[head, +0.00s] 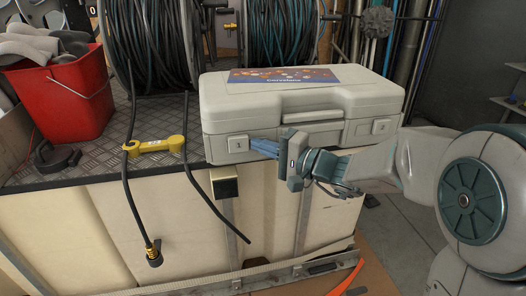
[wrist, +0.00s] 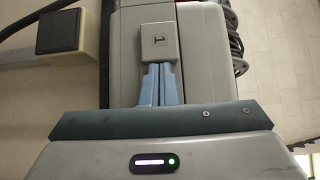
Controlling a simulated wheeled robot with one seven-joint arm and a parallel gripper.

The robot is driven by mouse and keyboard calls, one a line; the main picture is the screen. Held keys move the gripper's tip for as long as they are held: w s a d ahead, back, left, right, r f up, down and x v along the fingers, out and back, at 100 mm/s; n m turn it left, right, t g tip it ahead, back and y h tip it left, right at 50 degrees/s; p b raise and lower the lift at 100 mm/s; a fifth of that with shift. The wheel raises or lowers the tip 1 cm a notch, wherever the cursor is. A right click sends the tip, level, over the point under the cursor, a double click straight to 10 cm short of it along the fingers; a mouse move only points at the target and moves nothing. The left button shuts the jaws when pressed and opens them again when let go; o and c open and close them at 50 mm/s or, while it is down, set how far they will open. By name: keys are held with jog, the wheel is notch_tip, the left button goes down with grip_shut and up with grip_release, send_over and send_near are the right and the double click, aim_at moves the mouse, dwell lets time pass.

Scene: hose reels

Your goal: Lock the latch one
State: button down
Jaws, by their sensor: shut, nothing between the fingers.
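A grey hard case (head: 330,97) with a lid, a handle and a colourful label lies closed on the dark metal bench top. It has two square latches on its front. The left latch (head: 238,143) is marked 1 and also shows in the wrist view (wrist: 158,42). The right latch (head: 380,127) is near the case's right corner. My gripper (head: 258,146) is shut and empty, with its blue fingers at the case front, just right of latch 1. In the wrist view the fingertips (wrist: 159,66) meet the edge of latch 1; I cannot tell whether they press it.
A yellow tool (head: 155,146) and black hoses lie left of the case. A red bucket (head: 72,98) stands at the far left. Hose reels (head: 150,45) stand behind. A black square block (head: 226,188) sits on the bench front below the case.

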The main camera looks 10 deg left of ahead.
jog(key=shift+s+a, duration=0.1)
jog(key=w+d+p+v, duration=0.1)
jog(key=w+v, duration=0.2)
jog(key=v, duration=1)
